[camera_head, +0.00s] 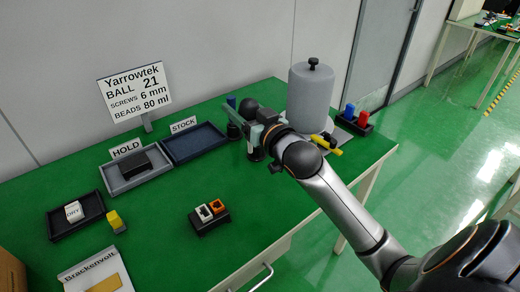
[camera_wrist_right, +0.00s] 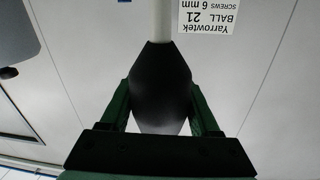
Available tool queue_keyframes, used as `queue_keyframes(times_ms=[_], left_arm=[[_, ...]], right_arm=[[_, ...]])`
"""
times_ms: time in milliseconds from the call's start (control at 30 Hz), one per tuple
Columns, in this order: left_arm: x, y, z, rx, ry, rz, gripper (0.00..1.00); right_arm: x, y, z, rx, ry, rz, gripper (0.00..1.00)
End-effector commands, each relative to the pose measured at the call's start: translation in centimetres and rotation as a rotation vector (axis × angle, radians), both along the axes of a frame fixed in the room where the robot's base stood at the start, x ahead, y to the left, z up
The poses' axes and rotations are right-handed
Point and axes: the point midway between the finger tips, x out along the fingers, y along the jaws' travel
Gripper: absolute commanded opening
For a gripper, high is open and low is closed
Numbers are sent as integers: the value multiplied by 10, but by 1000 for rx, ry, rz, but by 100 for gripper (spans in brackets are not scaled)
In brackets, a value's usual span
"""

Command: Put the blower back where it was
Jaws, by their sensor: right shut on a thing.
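The blower (camera_wrist_right: 160,88) is a black bulb with a pale nozzle. In the right wrist view it sits between the two green fingers of my right gripper (camera_wrist_right: 160,106), which are shut on it. In the head view my right gripper (camera_head: 250,119) is over the back of the green table, with a dark rounded bulb (camera_head: 249,106) at its fingers. The arm and gripper hide part of the table there. My left gripper is not in view.
The HOLD tray (camera_head: 117,183) contains a dark block, and the STOCK tray (camera_head: 190,154) looks empty. A large grey cylinder (camera_head: 310,100) stands right of the gripper, near red and blue items (camera_head: 350,113). The front middle is mostly clear.

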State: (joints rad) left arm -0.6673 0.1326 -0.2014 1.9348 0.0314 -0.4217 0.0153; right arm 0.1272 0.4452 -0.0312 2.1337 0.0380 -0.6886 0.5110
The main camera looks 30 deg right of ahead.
Motion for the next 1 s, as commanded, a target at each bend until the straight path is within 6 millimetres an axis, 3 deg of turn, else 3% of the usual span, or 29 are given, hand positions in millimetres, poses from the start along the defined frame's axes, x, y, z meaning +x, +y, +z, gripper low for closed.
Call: queue_keyframes(times_ms=[167,533,700,1000], left_arm=[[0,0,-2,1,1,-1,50],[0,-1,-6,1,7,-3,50],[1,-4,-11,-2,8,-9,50],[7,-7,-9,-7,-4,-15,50]], right_arm=[[13,-11,-9,-5,3,2,18],[71,-60,-41,-3,1,1,18],[90,-73,-73,-1,2,2,18],[103,-84,-93,-1,-1,5,18]])
